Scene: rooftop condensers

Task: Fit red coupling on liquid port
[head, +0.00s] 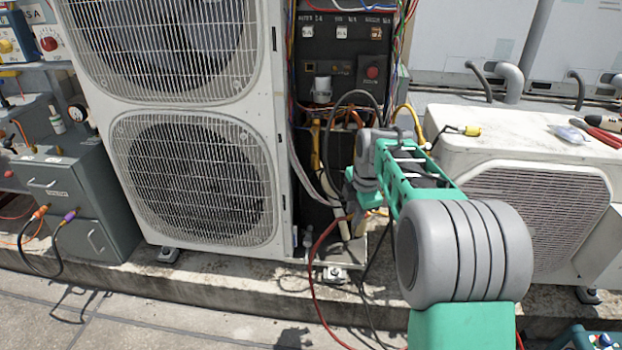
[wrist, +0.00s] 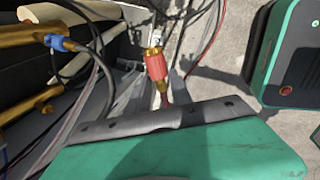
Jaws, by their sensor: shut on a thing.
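The red coupling (wrist: 156,66) shows in the wrist view, just beyond the grey edge of my gripper (wrist: 168,110). A brass and white fitting (wrist: 154,40) is in line with its far end; I cannot tell whether they are joined or which part is the liquid port. My gripper is shut on the red coupling, with its fingertips mostly hidden behind its own green body. In the head view my arm reaches into the lower open cabinet of the tall condenser (head: 278,165) and hides the coupling. A red hose (head: 313,270) hangs below there.
A blue coupling (wrist: 60,43) sits on a brass pipe to the left in the wrist view. Loose cables and hoses crowd the opening. A low condenser (head: 520,150) stands at right, a grey drawer cabinet (head: 70,195) at left. The paving in front is mostly clear.

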